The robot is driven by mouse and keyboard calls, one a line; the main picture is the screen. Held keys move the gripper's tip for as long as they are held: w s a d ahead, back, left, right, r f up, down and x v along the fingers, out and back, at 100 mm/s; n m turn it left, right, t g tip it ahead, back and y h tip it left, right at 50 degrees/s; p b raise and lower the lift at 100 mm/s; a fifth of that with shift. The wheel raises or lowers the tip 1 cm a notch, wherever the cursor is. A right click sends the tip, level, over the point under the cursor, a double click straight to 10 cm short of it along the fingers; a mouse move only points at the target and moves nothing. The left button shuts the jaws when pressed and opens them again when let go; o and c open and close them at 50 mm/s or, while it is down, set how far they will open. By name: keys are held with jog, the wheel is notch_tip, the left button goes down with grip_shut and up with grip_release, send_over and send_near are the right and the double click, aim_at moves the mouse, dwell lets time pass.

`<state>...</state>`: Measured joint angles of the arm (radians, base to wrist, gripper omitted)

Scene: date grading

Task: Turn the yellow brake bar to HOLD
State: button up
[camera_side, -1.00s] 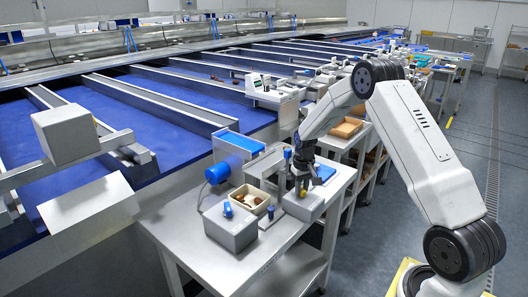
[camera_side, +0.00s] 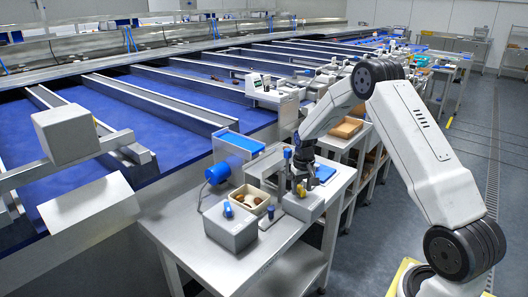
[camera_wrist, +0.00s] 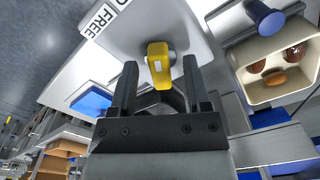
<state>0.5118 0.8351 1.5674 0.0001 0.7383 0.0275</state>
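The yellow brake bar (camera_wrist: 158,65) sits on a pale grey box, the brake housing (camera_wrist: 150,28), in the wrist view. A white label reading FREE (camera_wrist: 100,22) is on the housing to the left of the bar. A second label at the top edge is cut off and unreadable. My gripper (camera_wrist: 160,62) is open, with one finger on each side of the bar and a visible gap on both sides. In the side view my gripper (camera_side: 301,184) is down at the housing (camera_side: 304,204) and hides most of the bar.
A cream tray with brown dates (camera_side: 248,197) stands just left of the housing. A grey box with a blue knob (camera_side: 231,228) and a blue cylinder (camera_side: 218,173) are farther left. A blue-topped post (camera_side: 270,212) stands close by. The steel table's front (camera_side: 255,258) is clear.

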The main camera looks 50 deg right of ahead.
aim_at(300, 190)
jog(key=shift+r, duration=0.1)
jog(key=shift+r, duration=3.85)
jog(key=shift+a, duration=0.15)
jog(key=shift+a, duration=0.3)
jog(key=s+a+n+t, duration=0.1)
jog(key=s+a+n, duration=0.2)
jog(key=s+a, duration=0.5)
jog(key=s+a+r+n+t, duration=0.1)
jog(key=s+a+n, duration=0.2)
jog(key=s+a, duration=0.5)
jog(key=a, duration=0.8)
jog(key=shift+r+t, duration=0.2)
jog(key=shift+t, duration=0.1)
